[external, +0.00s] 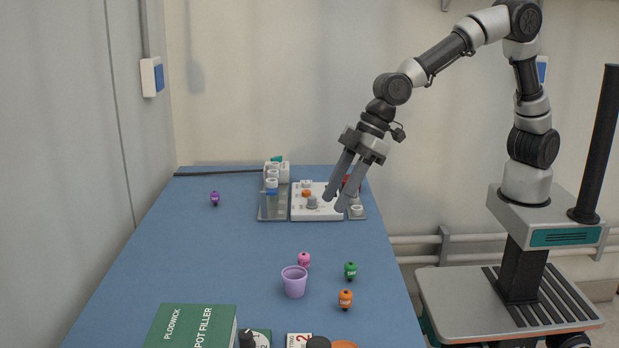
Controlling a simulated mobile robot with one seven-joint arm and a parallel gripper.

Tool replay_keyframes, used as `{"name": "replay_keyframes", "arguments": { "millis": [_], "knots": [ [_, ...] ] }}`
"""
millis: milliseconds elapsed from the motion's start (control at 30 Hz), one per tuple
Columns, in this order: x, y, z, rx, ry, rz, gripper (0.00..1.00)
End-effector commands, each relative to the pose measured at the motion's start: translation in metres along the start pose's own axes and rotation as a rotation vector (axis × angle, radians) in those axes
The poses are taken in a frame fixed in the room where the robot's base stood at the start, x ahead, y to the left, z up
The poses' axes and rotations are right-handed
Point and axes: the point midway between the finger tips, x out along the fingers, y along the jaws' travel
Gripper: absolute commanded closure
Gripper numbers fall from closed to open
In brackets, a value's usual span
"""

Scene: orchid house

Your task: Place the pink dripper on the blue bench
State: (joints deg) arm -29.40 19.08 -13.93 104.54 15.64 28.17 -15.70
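The pink dripper (304,259) shows its round head and part of its body at the back right rim of a purple cup (294,284). Its lower part is hidden by the cup. I cannot tell whether it stands in the cup or just behind it. The blue bench (215,265) is the long blue surface under these things. My gripper (333,205) is open, with its two grey fingers apart and nothing seen between them. It points down over the far right part of the bench, beyond the pink dripper and higher than it.
Green (350,271), orange (345,299) and violet (214,198) drippers stand on the bench. A white panel with knobs (312,214) and grey trays with bottles (272,208) are at the back. A green box (192,326) is at the front. The bench's left middle is clear.

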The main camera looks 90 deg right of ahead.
Motion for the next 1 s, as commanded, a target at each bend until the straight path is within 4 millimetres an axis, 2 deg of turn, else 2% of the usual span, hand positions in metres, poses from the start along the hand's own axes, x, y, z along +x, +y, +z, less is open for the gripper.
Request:
{"name": "replay_keyframes", "arguments": {
  "millis": [33,67,167,200,300,433,500,600,700,800,1000],
  "knots": [
    [-0.023,0.010,0.004,0.026,0.009,-0.002,0.62],
    [-0.037,0.015,0.009,0.040,0.009,-0.004,0.62],
    [-0.093,0.034,0.038,0.101,0.009,-0.005,0.62],
    [-0.116,0.040,0.054,0.125,0.008,-0.002,0.62],
    [-0.166,0.052,0.100,0.177,0.004,0.019,0.62],
    [-0.214,0.060,0.163,0.234,-0.002,0.071,0.62],
    [-0.230,0.062,0.194,0.260,-0.006,0.106,0.62],
    [-0.244,0.064,0.229,0.291,-0.012,0.151,0.62],
    [-0.250,0.065,0.251,0.310,-0.018,0.181,0.62],
    [-0.253,0.065,0.261,0.319,-0.022,0.196,0.62],
    [-0.253,0.065,0.262,0.320,-0.023,0.196,0.62]
  ]
}}
